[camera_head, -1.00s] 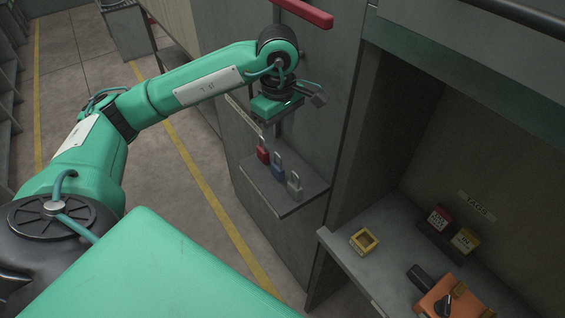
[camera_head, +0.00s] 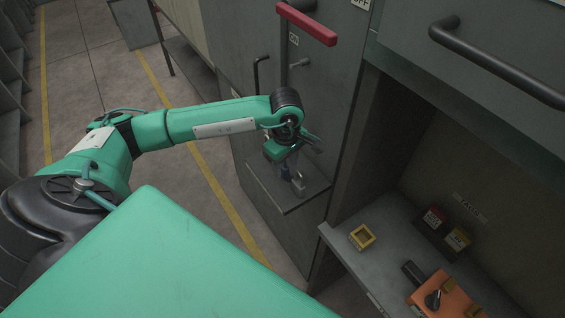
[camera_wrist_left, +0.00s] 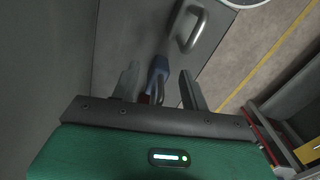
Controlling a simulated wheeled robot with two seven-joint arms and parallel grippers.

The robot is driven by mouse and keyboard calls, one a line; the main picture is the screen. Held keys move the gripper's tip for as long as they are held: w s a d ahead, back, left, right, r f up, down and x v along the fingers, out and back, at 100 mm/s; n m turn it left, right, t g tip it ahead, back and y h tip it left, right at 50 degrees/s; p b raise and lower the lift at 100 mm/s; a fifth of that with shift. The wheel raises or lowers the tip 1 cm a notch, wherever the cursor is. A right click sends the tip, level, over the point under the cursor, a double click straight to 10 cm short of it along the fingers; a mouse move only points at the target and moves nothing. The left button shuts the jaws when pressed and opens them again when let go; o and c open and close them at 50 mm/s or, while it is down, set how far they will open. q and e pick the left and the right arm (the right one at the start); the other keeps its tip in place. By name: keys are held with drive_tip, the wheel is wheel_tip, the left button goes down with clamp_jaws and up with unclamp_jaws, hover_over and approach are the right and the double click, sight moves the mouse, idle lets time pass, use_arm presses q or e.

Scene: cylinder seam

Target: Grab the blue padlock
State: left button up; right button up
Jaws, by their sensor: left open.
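The blue padlock (camera_wrist_left: 158,66) shows in the left wrist view between the two fingers of my left gripper (camera_wrist_left: 160,82). In the head view my left gripper (camera_head: 284,160) is low over the small shelf and covers much of the padlocks; a little blue (camera_head: 283,174) shows below it. The gripper is open, and I see no clear contact between fingers and blue padlock. A bit of the red padlock (camera_wrist_left: 144,98) shows beside the left finger. The grey padlock (camera_head: 299,186) stands near the shelf's front corner. My right gripper is out of view.
The shelf (camera_head: 290,205) juts from a grey cabinet wall. A red-handled lever (camera_head: 308,25) and dark handle are above. To the right, a recess bench (camera_head: 340,240) holds a yellow square frame (camera_head: 362,237) and an orange box (camera_head: 440,296).

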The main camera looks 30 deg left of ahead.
use_arm(q)
drive_tip(key=shift+f, duration=0.2)
clamp_jaws()
drive_tip(key=shift+r, duration=0.15)
